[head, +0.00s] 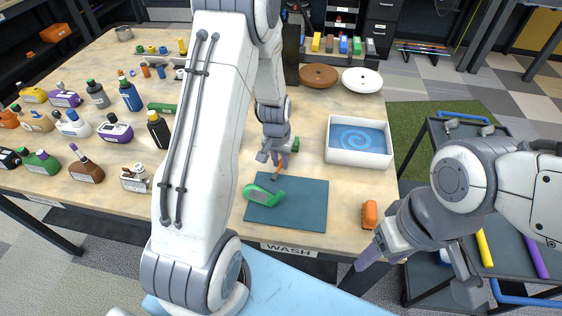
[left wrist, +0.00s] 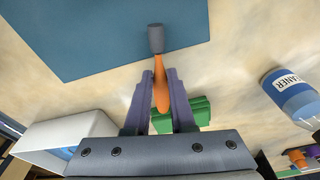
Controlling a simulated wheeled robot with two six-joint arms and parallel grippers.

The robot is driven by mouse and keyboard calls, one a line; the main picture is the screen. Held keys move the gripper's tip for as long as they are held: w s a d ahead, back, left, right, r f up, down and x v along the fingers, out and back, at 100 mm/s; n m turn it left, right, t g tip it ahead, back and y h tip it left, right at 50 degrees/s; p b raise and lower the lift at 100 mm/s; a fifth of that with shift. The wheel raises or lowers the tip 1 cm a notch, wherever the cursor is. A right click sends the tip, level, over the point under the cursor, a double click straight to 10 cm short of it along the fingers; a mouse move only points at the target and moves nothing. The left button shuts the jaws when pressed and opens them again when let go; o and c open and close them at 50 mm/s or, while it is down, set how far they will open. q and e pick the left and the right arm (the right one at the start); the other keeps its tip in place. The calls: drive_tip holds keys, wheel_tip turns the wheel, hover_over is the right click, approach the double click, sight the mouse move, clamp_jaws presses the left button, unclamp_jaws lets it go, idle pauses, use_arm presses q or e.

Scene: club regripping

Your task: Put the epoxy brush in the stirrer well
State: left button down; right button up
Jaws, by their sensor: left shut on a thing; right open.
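My left gripper (head: 277,160) is shut on an orange-handled tool, probably the epoxy brush (head: 279,172), above the back edge of the blue-grey mat (head: 308,207). In the left wrist view the orange brush (left wrist: 162,92) lies between the fingertips, with its dark grey end (left wrist: 156,38) pointing away over the mat. My right gripper (head: 425,272) is open and empty beyond the table's right front corner. I cannot pick out the stirrer well for certain.
A green ribbed block (left wrist: 186,112) is just behind the left fingers. A green tool (head: 263,195) lies on the mat. A white basin with a blue swirl (head: 357,157) and an orange item (head: 370,214) are to the right. Several bottles (head: 75,125) crowd the table's left.

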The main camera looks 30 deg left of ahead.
use_arm(q)
drive_tip(key=shift+f, duration=0.5)
drive_tip(key=shift+f, duration=0.1)
drive_tip(key=c, duration=0.7)
unclamp_jaws()
drive_tip(key=shift+c, duration=0.2)
